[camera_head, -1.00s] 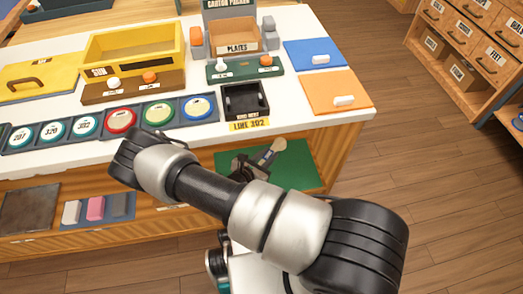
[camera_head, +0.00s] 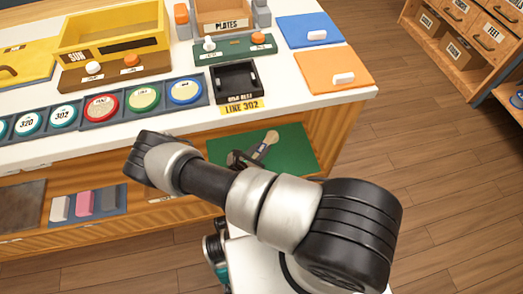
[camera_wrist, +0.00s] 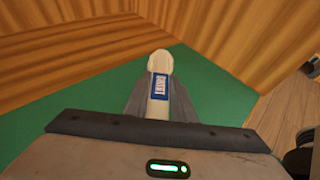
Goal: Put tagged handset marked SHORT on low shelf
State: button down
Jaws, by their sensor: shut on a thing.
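The handset (camera_wrist: 157,80) is pale cream with a blue tag whose white lettering I cannot read for sure. My gripper (camera_wrist: 158,106) is shut on it, with a dark finger on each side and the rounded end pointing away from the wrist. In the head view the handset (camera_head: 269,143) and my gripper (camera_head: 246,160) show beyond my arm, over the green surface of the low shelf (camera_head: 295,150) under the counter. The green surface (camera_wrist: 215,85) fills much of the wrist view. I cannot tell whether the handset touches it.
Wooden walls (camera_wrist: 75,55) enclose the shelf at the back and side. The white counter (camera_head: 185,138) above carries an empty black cradle (camera_head: 236,88) marked LINE 302, round coloured dials, a yellow box and blue and orange pads. Open floor (camera_head: 430,150) lies to the right.

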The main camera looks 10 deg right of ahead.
jog(key=shift+f, duration=0.2)
jog(key=c, duration=1.5)
grip_release()
jog(key=shift+r, duration=0.1)
jog(key=p+v, duration=0.3)
jog(key=v, duration=0.8)
jog(key=shift+s+a, duration=0.1)
jog(key=shift+a, duration=0.1)
jog(key=shift+s+a+r, duration=0.1)
jog(key=shift+s+a, duration=0.1)
jog(key=shift+s, duration=0.05)
